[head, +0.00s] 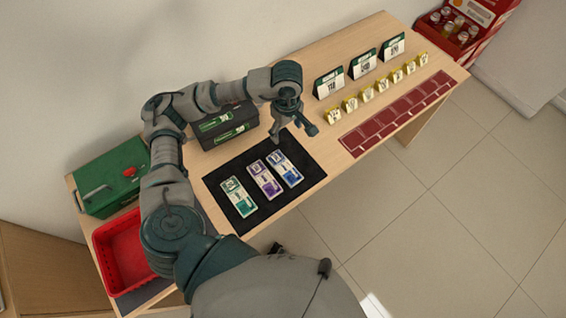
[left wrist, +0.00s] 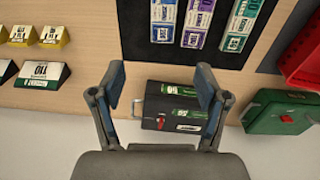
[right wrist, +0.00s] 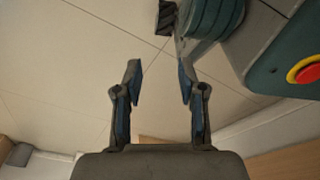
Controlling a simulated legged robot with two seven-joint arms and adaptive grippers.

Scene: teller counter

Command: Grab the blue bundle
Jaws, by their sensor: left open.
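The blue bundle (head: 285,168) lies flat on a black mat (head: 222,172), the rightmost of three banded bundles in the head view. A purple bundle (head: 265,180) lies beside it, then a green bundle (head: 238,191). My left gripper (head: 294,134) is open and empty, above the counter near the mat's back right corner, short of the blue bundle. In the left wrist view the blue bundle (left wrist: 164,20) is at the top edge, partly cut off, beyond the open fingers (left wrist: 160,82). My right gripper (right wrist: 160,72) is open and empty above the floor.
A dark box with green bundles (head: 226,124) stands behind the mat. A green cash box (head: 110,176) and red tray (head: 122,250) are at left.

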